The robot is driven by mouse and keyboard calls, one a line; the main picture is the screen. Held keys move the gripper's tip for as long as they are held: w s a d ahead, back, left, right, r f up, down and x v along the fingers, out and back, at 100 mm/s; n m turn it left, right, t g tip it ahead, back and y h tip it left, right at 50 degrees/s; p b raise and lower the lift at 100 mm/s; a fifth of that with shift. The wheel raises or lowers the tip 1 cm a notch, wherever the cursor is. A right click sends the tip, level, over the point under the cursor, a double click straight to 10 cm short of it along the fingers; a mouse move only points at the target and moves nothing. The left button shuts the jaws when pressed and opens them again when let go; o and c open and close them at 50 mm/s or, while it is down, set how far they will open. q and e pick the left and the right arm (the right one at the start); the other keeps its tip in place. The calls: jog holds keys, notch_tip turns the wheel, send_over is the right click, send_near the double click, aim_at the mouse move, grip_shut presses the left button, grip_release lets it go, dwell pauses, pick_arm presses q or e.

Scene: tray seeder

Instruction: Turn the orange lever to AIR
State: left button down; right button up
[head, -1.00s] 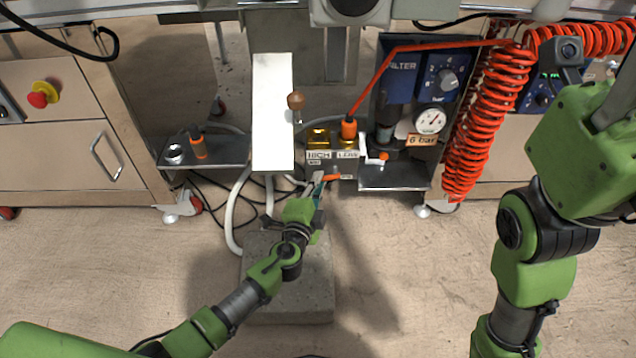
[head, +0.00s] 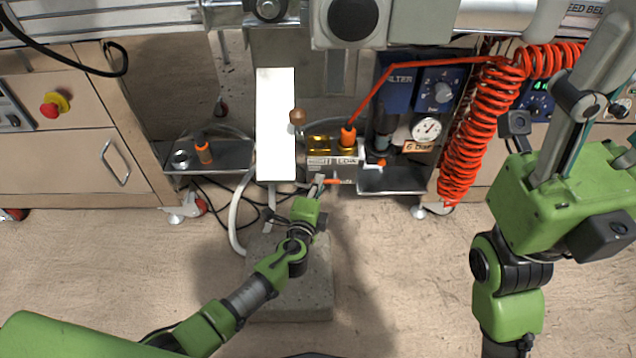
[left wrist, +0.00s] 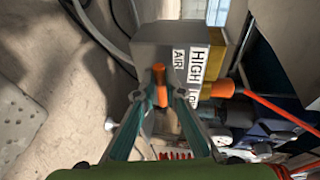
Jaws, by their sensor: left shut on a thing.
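The orange lever (head: 333,181) is on the front of a grey valve block (head: 346,160) with white labels. In the left wrist view the lever (left wrist: 159,85) lies between my fingertips. Beside it the block (left wrist: 160,38) carries labels reading HIGH and AIR, and another partly hidden one. My left gripper (head: 320,182) is shut on the lever; it also shows in the left wrist view (left wrist: 160,98). Which label the lever points to is not clear. My right gripper (head: 600,90) is raised at the right, away from the valve; its fingertips run toward the frame's top edge.
An orange fitting (head: 348,137) and hose rise from the block's top. A brown-knobbed stick (head: 297,117) and white panel (head: 276,125) stand left of it. A filter unit with gauge (head: 426,128) and coiled orange hose (head: 475,130) are right.

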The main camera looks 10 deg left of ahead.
pick_arm(q)
jog(key=c, duration=2.1)
grip_release()
jog(key=shift+s, duration=0.15)
jog(key=s+r, duration=0.2)
jog(key=s, duration=0.9)
jog(key=shift+s+a+r, duration=0.15)
jog(key=shift+s+a, duration=0.1)
